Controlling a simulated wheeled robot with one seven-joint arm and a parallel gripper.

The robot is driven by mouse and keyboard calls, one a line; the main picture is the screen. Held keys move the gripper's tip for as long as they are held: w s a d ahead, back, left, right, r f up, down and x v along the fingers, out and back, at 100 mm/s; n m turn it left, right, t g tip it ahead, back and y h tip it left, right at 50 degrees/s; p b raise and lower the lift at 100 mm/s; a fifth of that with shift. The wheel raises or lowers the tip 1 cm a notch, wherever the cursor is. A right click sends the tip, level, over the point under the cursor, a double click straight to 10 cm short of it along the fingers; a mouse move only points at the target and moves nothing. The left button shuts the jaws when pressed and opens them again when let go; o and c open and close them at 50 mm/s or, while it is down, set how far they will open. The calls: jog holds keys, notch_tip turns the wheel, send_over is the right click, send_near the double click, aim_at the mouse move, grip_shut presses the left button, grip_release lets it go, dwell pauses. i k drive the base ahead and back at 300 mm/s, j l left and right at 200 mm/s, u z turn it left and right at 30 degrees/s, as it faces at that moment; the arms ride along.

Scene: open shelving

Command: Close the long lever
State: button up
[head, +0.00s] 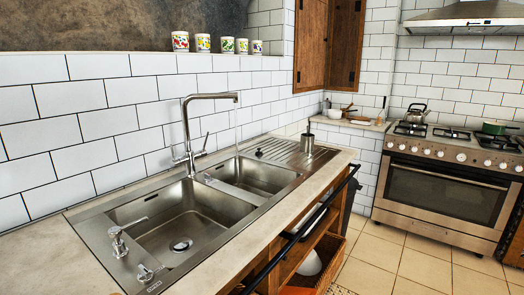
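A tall metal faucet (186,128) stands behind the double sink, with its spout reaching right over the right basin. A thin, pale stream, which looks like running water (237,128), falls from the spout. A slim lever (204,144) sticks up to the right from the faucet's lower body. A shorter metal fixture (118,242) stands at the sink's front left corner, with a thin lever (135,222) pointing right. I cannot tell for certain which of these is the long lever. My gripper is not in view.
The steel double sink (130,268) is set in a pale countertop (232,238). A dark rail (300,236) runs along the counter's front edge. A metal cup (307,143) stands on the drainboard. A stove (446,185) stands at right. Tiled floor (395,262) between is clear.

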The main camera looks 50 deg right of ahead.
aim_at(204, 153)
jog(key=z, duration=0.75)
jog(key=i+l, duration=0.2)
